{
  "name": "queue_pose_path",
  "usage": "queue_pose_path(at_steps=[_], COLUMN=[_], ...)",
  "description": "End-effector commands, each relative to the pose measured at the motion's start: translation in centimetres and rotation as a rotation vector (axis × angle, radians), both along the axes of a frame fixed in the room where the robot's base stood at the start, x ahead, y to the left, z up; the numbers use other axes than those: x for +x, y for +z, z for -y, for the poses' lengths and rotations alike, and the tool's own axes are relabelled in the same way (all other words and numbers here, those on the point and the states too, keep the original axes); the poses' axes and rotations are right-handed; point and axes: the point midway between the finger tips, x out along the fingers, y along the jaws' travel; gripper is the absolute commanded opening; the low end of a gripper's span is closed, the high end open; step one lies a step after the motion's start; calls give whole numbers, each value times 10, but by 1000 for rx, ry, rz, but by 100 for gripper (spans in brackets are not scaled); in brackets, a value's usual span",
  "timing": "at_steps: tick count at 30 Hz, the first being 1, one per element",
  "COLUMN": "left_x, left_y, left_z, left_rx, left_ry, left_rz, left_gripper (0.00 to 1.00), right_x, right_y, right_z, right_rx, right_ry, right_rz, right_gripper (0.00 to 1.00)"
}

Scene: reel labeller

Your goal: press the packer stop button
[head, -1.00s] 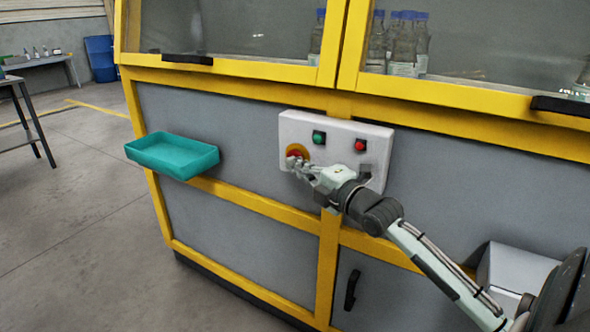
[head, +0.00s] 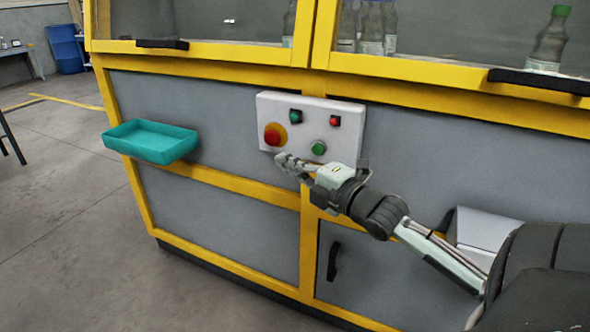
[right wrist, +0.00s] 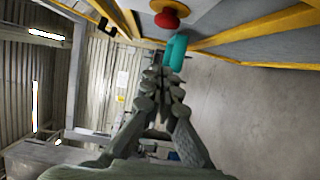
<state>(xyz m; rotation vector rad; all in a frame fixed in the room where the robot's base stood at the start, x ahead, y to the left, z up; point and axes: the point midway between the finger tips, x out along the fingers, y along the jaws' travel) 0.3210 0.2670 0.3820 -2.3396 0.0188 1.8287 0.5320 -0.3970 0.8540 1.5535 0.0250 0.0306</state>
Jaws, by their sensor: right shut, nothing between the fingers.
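The packer stop button is a red mushroom button (head: 273,134) on a yellow round plate, at the lower left of a white control panel (head: 313,105). It also shows at the top of the right wrist view (right wrist: 168,18). My right gripper (head: 281,160) is shut and empty. Its fingertips are just below the red button in the head view, and a gap shows between them and the button in the right wrist view (right wrist: 165,72). My left gripper is not in view.
The panel also carries a dark-framed green button (head: 296,115), a red button (head: 335,121) and a round green button (head: 319,147). A teal tray (head: 150,142) juts out at the left. Bottles stand behind the windows above.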

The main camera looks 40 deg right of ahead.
Motion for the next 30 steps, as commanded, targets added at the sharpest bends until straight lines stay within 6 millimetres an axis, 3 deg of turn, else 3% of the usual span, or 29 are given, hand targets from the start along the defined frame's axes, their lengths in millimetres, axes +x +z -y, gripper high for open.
queue_pose_path(at_steps=[7, 26, 30], left_x=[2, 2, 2], left_y=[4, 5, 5], left_z=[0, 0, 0], left_rx=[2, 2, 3], left_ry=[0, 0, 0], left_rz=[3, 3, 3], left_gripper=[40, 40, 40], right_x=[-22, -24, -24], right_y=[-1, 0, -20], right_z=[1, 1, 5], right_rx=[0, 1, 51], right_ry=[0, 0, -23], right_rz=[-1, 0, -44], right_gripper=[0, 0, 0])
